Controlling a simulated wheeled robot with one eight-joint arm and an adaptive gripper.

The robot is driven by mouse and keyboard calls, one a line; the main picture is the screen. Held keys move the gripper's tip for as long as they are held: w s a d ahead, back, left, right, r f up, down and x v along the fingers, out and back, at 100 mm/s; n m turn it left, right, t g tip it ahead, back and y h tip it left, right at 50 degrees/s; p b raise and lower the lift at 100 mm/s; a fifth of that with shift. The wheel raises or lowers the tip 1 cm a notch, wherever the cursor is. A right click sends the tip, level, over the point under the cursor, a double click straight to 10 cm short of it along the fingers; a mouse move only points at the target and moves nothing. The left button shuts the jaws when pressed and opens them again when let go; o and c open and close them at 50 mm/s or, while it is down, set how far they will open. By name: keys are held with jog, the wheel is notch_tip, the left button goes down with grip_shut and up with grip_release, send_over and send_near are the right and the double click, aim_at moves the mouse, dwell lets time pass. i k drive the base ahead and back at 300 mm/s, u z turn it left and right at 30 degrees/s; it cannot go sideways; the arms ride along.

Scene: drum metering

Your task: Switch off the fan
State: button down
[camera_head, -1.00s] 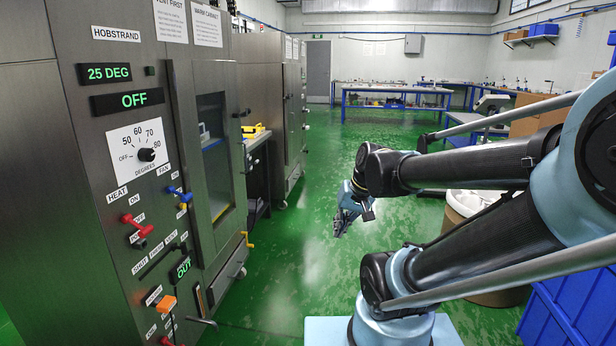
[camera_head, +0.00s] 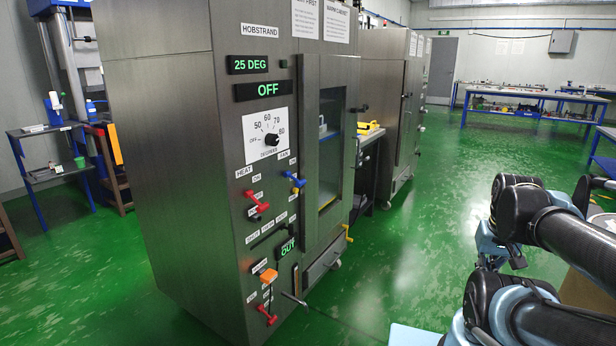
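The fan switch (camera_head: 292,176) is a small blue lever on the front panel of the grey Hobstrand cabinet (camera_head: 190,150). The panel shows 25 DEG and OFF. My gripper (camera_head: 489,258) is low at the right, well apart from the cabinet and the switch. Its fingers are mostly hidden by my arm, so I cannot see whether they are open or shut.
A red heat lever (camera_head: 258,202), an orange switch (camera_head: 268,276) and a lower red lever (camera_head: 267,315) share the panel. The dial (camera_head: 272,140) is above. A rod-like handle (camera_head: 294,299) juts out low. Green floor (camera_head: 420,220) is open between cabinet and arm.

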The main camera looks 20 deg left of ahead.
aim_at(298, 184)
jog(key=u, duration=1.15)
jog(key=k, duration=0.55)
jog(key=z, duration=0.3)
jog(key=i, duration=0.5)
